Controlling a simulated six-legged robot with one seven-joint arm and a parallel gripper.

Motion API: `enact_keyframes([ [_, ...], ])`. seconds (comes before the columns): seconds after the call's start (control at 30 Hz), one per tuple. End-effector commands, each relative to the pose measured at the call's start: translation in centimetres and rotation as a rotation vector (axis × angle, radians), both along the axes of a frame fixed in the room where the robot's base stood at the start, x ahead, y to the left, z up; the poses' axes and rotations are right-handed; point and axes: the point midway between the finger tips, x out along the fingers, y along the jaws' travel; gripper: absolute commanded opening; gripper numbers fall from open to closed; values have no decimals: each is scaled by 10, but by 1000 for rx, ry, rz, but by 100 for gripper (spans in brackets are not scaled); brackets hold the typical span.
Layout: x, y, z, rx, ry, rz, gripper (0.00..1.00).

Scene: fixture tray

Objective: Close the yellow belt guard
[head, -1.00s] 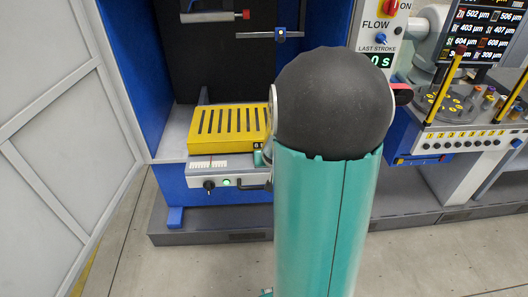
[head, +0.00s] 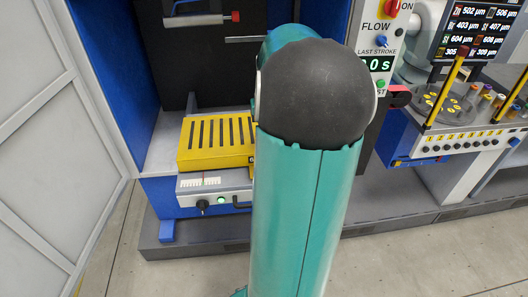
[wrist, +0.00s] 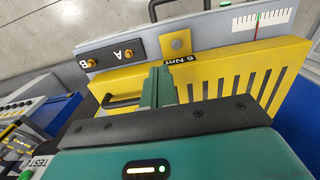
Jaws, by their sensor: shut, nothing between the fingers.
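The yellow belt guard (head: 215,159) is a slotted cover on a grey base unit, left of my arm in the head view. It appears to lie roughly flat; its right end is hidden behind my arm, and I cannot tell whether it is fully seated. In the wrist view the slotted yellow guard (wrist: 236,62) with a "6 Nm" label fills the right side. My gripper (wrist: 160,82) has its teal fingers together and empty, close to the guard's labelled end; I cannot tell if they touch. The gripper is hidden in the head view.
The grey base (head: 215,183) carries a scale, a black knob and a green light. A grey panel (wrist: 150,45) with terminals A and B shows in the wrist view. A control panel (head: 381,45) and a workstation with yellow posts (head: 446,92) stand right. Floor is clear in front.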

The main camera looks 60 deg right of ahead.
Motion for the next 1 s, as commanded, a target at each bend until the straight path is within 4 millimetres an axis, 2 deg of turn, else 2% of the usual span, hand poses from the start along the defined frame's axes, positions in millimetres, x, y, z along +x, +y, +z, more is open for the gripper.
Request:
enact_keyframes([
  [0.17,-6,2,-26,2,2,-5,0],
  [0.63,-4,6,-116,2,-1,0,0],
  [0.8,-3,6,-132,1,-1,1,0],
  [1.0,-1,5,-135,-2,-1,0,0],
])
